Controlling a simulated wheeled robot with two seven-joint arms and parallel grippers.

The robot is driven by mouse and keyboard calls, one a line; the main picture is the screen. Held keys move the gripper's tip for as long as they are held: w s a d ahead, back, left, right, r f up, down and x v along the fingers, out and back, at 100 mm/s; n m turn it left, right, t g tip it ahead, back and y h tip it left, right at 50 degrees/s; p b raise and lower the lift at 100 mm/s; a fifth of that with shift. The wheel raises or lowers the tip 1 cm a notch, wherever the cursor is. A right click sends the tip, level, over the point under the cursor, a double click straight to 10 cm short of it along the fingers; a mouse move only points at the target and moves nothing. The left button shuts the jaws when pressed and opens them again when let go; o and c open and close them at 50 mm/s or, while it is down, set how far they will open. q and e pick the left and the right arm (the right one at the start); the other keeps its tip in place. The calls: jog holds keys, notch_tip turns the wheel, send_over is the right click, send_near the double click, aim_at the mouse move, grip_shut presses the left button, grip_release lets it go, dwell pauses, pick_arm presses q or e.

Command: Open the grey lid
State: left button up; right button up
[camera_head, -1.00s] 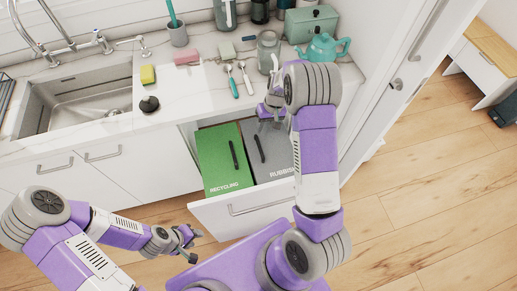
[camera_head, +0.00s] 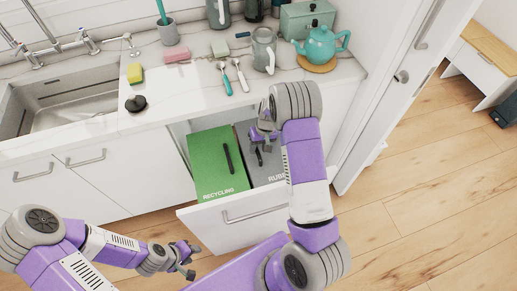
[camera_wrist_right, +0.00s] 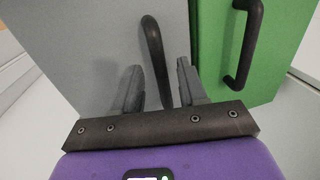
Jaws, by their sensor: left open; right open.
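The grey lid (camera_head: 275,173), marked RUBBISH, lies closed in the pulled-out drawer, right of the green lid. It also fills the left of the right wrist view (camera_wrist_right: 85,55). Its black bar handle (camera_wrist_right: 155,50) stands on it. My right gripper (camera_head: 262,145) is open over the grey lid; in the right wrist view its two fingers (camera_wrist_right: 160,85) are on either side of the handle's near end, and I cannot tell if they touch it. My right arm hides part of the lid in the head view. My left gripper (camera_head: 190,260) is open and empty, left of the drawer front.
The green RECYCLING lid (camera_head: 213,165) with its own black handle (camera_head: 228,158) is close beside the grey one. The drawer front (camera_head: 250,215) and the counter edge bound the space.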

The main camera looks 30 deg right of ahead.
jog(key=shift+f, duration=0.2)
grip_shut()
dwell(0.4)
